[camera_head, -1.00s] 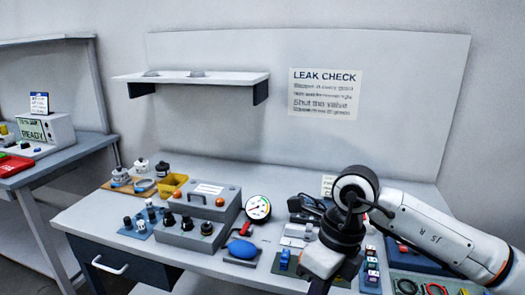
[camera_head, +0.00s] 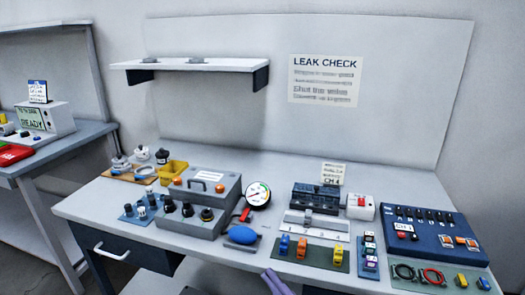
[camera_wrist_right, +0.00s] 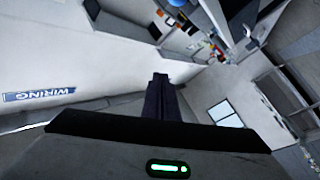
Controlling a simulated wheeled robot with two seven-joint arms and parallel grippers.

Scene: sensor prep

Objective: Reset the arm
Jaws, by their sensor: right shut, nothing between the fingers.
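My right gripper (camera_head: 274,278) shows only as dark purple-grey fingertips at the bottom edge of the head view, below the bench front. The rest of the right arm is out of that view. In the right wrist view its fingers (camera_wrist_right: 160,80) are together and hold nothing, and the room appears tilted behind them. My left gripper is not in view.
The bench (camera_head: 110,205) holds a grey valve box (camera_head: 205,190), a dial gauge (camera_head: 257,194), a blue bulb (camera_head: 242,235), coloured blocks on a mat (camera_head: 312,260) and a blue panel (camera_head: 430,240). A shelf (camera_head: 195,64) hangs above. Space in front of the bench looks free.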

